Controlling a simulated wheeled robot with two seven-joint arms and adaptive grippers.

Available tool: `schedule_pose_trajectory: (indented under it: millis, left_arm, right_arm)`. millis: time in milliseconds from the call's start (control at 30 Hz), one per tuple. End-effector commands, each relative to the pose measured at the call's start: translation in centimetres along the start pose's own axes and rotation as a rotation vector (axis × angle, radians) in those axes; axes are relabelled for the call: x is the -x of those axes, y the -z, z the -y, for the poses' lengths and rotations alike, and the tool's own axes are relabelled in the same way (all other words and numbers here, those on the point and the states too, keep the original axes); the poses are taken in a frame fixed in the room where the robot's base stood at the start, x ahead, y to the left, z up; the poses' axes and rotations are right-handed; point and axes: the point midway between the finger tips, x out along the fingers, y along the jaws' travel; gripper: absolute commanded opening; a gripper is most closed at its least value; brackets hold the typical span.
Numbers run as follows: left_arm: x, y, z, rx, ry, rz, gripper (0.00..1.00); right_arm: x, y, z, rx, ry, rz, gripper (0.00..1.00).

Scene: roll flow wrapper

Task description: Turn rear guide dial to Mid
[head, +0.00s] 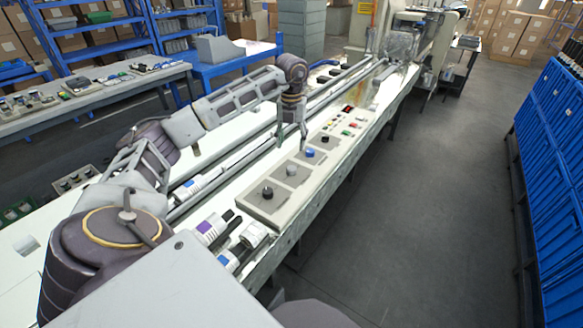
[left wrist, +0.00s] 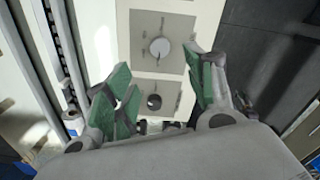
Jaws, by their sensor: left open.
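The nearest is a black dial (head: 267,192), followed by a grey dial (head: 291,170), a blue dial (head: 310,153) and another dark dial (head: 325,139). I cannot read their labels, so I cannot tell which is the rear guide dial. My left gripper (head: 291,140) points down above the panel, open and empty. In the left wrist view its green-padded fingers (left wrist: 160,88) are spread apart, with the grey dial (left wrist: 160,48) and a dark dial (left wrist: 154,101) visible beyond them. My right gripper is out of view.
Small coloured buttons (head: 347,132) lie farther along the panel. Long rails (head: 240,155) run along the panel's left side. The aisle floor (head: 420,190) to the right is clear, with blue bins (head: 555,170) beyond.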

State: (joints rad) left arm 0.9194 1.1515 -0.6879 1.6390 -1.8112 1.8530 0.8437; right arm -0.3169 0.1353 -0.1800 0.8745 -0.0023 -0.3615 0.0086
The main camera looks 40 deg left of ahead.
Motion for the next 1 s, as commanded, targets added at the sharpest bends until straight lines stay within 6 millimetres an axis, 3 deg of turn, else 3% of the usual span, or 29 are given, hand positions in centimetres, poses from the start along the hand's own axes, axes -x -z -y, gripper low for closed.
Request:
schedule_pose_trajectory:
  millis: [700,1000]
  left_arm:
    - [-9.4,0.1,0.0,0.0,-0.001,-0.002,0.55]
    - [-11.5,0.1,0.0,0.0,0.0,-0.001,0.55]
  right_arm:
    - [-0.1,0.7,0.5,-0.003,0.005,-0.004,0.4]
    - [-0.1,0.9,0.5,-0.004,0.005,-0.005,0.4]
